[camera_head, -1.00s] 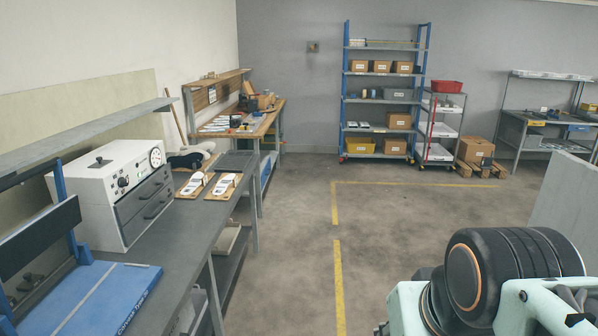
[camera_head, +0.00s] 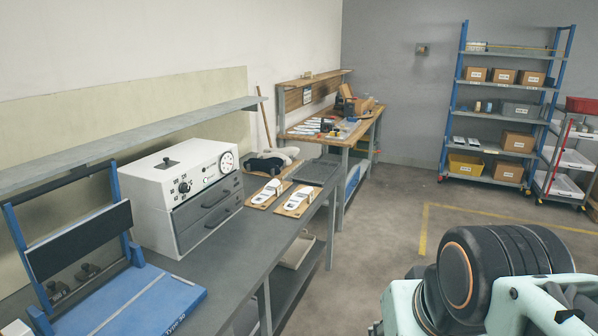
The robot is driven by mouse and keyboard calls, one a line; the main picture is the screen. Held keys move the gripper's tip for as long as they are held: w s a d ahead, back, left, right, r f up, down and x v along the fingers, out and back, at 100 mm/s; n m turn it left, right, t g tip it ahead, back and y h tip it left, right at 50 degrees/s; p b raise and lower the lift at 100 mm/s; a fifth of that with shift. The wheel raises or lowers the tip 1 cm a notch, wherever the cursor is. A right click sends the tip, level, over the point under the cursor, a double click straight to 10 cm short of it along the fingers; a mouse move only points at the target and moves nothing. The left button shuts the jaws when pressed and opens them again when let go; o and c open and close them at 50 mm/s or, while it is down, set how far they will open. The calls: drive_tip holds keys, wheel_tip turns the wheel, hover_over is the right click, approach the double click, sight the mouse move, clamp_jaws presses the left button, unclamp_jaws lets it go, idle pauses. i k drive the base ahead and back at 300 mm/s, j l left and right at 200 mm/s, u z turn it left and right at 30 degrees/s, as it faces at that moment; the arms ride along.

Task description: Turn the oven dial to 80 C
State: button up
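A white oven (camera_head: 187,196) with two dark grey drawers stands on the grey workbench at the left. Its front panel carries a black dial knob (camera_head: 184,187) at the left and a round white gauge (camera_head: 226,162) at the right. The dial's setting is too small to read. Part of my arm shows at the lower right, well apart from the oven. My gripper is not in the picture.
The grey workbench (camera_head: 258,240) also holds a blue press (camera_head: 150,305) in front of the oven and two boards with white insoles (camera_head: 297,198) beyond it. A shelf (camera_head: 110,147) runs above the bench. The floor (camera_head: 375,225) to the right of the bench is open.

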sight(183, 188)
drive_tip(key=i+l+u, duration=0.65)
drive_tip(key=u, duration=0.15)
drive_tip(key=i+l+u, duration=0.2)
drive_tip(key=l+u, duration=0.2)
drive_tip(key=l, duration=0.2)
drive_tip(key=i+l+u, duration=0.1)
drive_tip(key=l, duration=1.6)
drive_tip(key=k+z, duration=0.05)
drive_tip(key=k, duration=0.05)
